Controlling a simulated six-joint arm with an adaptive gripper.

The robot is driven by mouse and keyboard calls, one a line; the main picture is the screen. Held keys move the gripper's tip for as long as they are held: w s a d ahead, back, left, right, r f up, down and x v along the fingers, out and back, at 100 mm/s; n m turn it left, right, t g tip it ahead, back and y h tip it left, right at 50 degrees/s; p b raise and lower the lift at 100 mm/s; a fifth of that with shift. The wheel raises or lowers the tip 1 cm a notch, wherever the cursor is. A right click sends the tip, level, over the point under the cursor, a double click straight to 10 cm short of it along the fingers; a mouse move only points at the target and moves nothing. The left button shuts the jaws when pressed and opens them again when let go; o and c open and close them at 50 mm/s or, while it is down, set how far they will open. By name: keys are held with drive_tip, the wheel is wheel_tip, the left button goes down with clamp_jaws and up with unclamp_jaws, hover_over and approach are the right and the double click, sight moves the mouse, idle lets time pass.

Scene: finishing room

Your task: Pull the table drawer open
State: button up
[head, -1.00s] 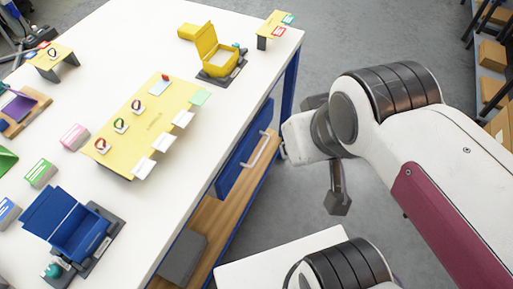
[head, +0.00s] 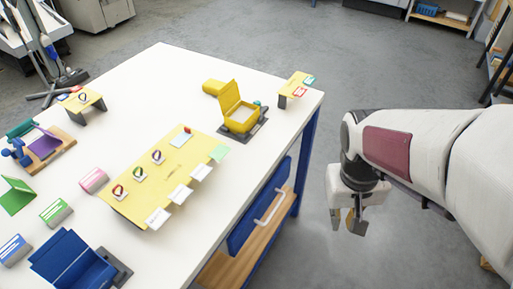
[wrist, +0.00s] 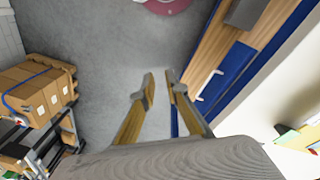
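The table drawer has a blue front (head: 243,228) under the white table top, on the table's right side in the head view. It looks closed. A white bar handle (head: 272,211) is on this front. In the wrist view the blue front (wrist: 238,62) and the handle (wrist: 208,86) lie to the right of my fingers. My gripper (head: 350,226) hangs over the floor to the right of the drawer, apart from the handle. In the wrist view my gripper (wrist: 161,87) has its two fingertips apart, with only floor showing between them.
The white table (head: 150,75) carries a yellow board, a yellow open box (head: 240,112), a blue open box (head: 72,262) and small cards. A wooden lower shelf (head: 228,268) is below the drawer. Cardboard boxes (wrist: 38,92) stand at left in the wrist view. Floor between gripper and table is clear.

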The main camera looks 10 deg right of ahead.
drive_tip(key=w+d+f+g+h, duration=0.1)
drive_tip(key=w+d+f, duration=0.3)
drive_tip(key=d+f, duration=1)
drive_tip(key=w+d+f+m+t+y, duration=0.1)
drive_tip(key=w+d+f+t+y, duration=0.15)
drive_tip(key=f, duration=1.35)
drive_tip(key=w+a+f+m+t+y, duration=0.1)
drive_tip(key=w+a+f+t+y, duration=0.1)
drive_tip(key=w+a+f+y, duration=0.3)
drive_tip(key=w+a+f+m+t, duration=0.1)
drive_tip(key=a+f+t, duration=0.15)
drive_tip(key=a, duration=0.45)
drive_tip(key=w+a+r+m+t+y, duration=0.1)
drive_tip(key=w+a+r+t+y, duration=0.1)
drive_tip(key=r, duration=0.4)
drive_tip(key=w+a+r+m+t+y, duration=0.2)
drive_tip(key=a+r+y, duration=0.1)
drive_tip(key=r, duration=0.3)
drive_tip(key=shift+a+r+y, duration=0.35)
drive_tip(key=shift+a, duration=0.25)
drive_tip(key=shift+w+a+f, duration=0.1)
drive_tip(key=shift+w+a, duration=0.05)
drive_tip(key=shift+w, duration=0.1)
